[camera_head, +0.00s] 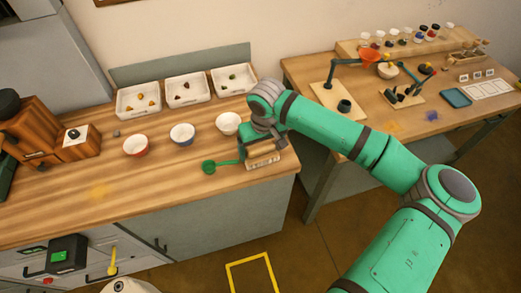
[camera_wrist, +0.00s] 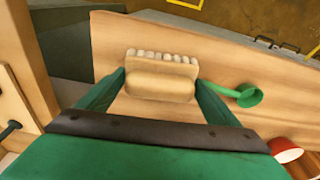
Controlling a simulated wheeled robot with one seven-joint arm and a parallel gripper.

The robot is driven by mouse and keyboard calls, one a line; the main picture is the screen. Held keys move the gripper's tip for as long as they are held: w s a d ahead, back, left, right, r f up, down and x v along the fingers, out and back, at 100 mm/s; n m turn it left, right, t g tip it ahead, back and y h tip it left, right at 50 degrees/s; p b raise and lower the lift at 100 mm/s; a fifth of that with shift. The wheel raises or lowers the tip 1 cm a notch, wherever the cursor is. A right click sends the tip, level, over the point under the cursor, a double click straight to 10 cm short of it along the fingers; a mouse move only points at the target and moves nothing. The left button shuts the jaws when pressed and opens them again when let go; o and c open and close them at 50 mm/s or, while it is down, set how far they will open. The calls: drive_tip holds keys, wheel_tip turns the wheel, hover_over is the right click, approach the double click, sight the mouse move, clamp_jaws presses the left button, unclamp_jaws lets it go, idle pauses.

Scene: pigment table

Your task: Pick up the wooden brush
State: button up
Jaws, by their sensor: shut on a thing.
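The wooden brush (camera_wrist: 158,85), a pale block with a row of white bristles along one side, is between the two green fingers of my gripper (camera_wrist: 160,79) in the wrist view. The fingers are shut on its two ends. In the head view the brush (camera_head: 264,160) shows under my gripper (camera_head: 258,150), near the right front corner of the wooden counter (camera_head: 60,205). I cannot tell whether it touches the counter or is slightly above it. My gripper hides part of its top.
A green scoop (camera_head: 208,167) lies just left of the brush. White (camera_head: 228,124), blue (camera_head: 182,134) and red (camera_head: 135,146) bowls stand behind, with white trays (camera_head: 138,101) at the back. The front left counter is clear. A second table (camera_head: 300,75) stands right, past a gap.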

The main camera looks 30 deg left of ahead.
sight(260, 145)
wheel_tip(260, 145, up, 3)
drive_tip(key=s+r, duration=0.9)
drive_tip(key=s, duration=0.5)
drive_tip(key=shift+d+r, duration=0.35)
drive_tip(key=shift+r, duration=0.05)
drive_tip(key=shift+o, duration=1.3)
drive_tip(key=shift+c, duration=0.4)
